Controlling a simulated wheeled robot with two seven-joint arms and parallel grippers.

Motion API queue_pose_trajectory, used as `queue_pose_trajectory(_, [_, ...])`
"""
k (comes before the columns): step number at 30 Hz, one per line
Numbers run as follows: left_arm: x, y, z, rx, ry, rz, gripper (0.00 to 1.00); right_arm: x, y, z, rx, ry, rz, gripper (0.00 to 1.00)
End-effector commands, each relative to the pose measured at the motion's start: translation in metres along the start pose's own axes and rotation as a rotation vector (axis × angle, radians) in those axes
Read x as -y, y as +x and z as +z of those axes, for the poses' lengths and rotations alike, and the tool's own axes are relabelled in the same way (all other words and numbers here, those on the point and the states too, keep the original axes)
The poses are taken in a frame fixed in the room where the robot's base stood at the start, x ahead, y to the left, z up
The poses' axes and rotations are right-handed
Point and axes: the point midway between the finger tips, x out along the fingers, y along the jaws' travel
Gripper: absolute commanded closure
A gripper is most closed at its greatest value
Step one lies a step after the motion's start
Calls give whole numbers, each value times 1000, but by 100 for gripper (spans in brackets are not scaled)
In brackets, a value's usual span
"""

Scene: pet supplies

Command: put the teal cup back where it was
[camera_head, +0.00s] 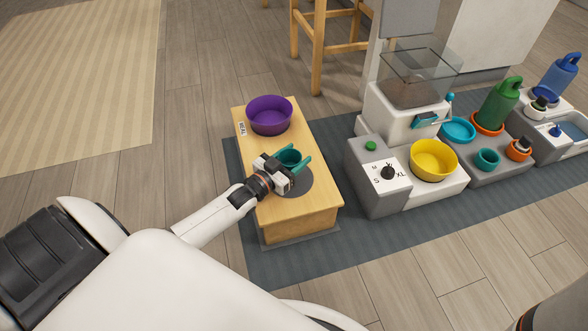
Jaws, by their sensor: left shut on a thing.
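A teal cup (287,155) is at my left gripper (296,164), over the wooden bench (310,218). The gripper is shut on the cup and partly covers it. Both are close to a dark grey round mat (303,183) on the bench top; I cannot tell whether the cup touches the bench. A second, smaller teal cup (487,158) stands on the grey stand at the right. My right gripper is not in view.
A purple bowl (269,115) stands at the bench's far end, by a small label. Right of the bench are a dial box (378,190), a yellow bowl (433,160), a food dispenser (400,105) and green and blue bottles. A gap of blue-grey rug separates them.

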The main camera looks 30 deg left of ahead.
Motion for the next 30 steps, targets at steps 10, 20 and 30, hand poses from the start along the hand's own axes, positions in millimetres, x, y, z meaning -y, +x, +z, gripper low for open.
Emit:
queue_pose_trajectory(10, [0,0,-39,0,0,0,77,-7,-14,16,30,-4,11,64])
queue_pose_trajectory(20, [0,0,-39,-1,0,0,77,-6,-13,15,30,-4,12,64])
queue_pose_trajectory(30, [0,0,-39,-1,0,0,24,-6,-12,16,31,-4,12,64])
